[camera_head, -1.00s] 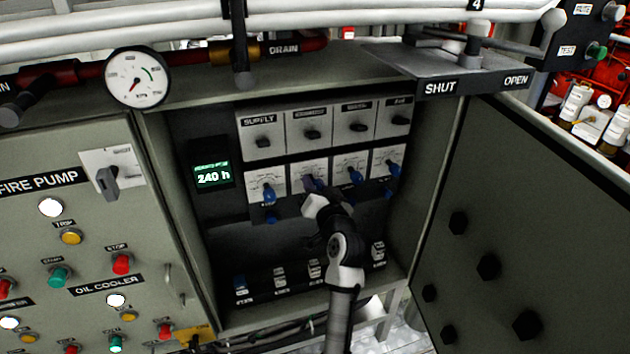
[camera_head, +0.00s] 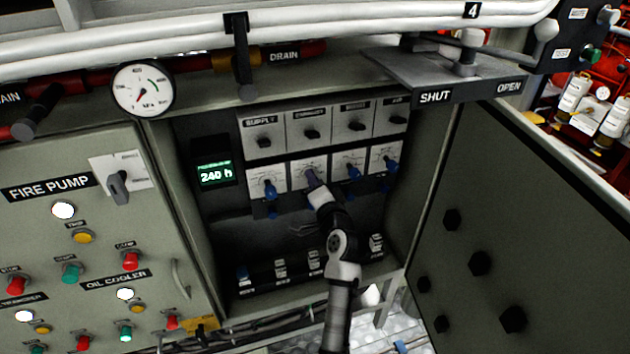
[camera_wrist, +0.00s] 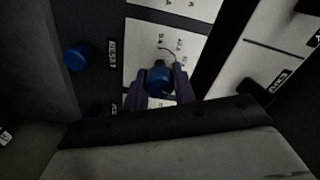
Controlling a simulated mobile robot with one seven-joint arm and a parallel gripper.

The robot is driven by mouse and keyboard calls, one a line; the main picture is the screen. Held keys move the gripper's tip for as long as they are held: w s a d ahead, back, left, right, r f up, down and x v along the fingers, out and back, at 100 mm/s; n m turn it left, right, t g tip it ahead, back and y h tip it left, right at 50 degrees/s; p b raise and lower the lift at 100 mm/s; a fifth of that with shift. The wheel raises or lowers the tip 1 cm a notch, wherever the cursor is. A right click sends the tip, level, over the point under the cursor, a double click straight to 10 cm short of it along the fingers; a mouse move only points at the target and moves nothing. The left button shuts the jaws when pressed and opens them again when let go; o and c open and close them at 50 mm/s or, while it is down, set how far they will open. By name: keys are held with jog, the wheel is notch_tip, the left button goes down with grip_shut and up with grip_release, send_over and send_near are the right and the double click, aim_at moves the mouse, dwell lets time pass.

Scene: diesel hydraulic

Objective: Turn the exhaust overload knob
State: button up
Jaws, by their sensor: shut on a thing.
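A row of white overload dial plates with blue knobs sits inside the open cabinet, below a row of black switches. My gripper (camera_head: 314,183) is at the second plate from the left, under the second switch label, which is too blurred to read surely. The plate (camera_head: 301,170) shows around it; its knob is mostly hidden by my gripper in the head view. In the wrist view, my gripper (camera_wrist: 160,84) has its two dark fingers on either side of a blue knob (camera_wrist: 159,79) and is shut on it. A blue reset button (camera_wrist: 77,57) is to the left.
Neighbouring blue knobs (camera_head: 270,188) and (camera_head: 353,172) sit close on both sides. The cabinet door (camera_head: 520,230) stands open at the right. A display (camera_head: 215,173) reads 240 h.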

jog(key=shift+f, duration=0.1)
dwell(0.3)
jog(key=o, duration=1)
jog(key=shift+b+v, duration=1.9)
jog(key=shift+v, duration=5.05)
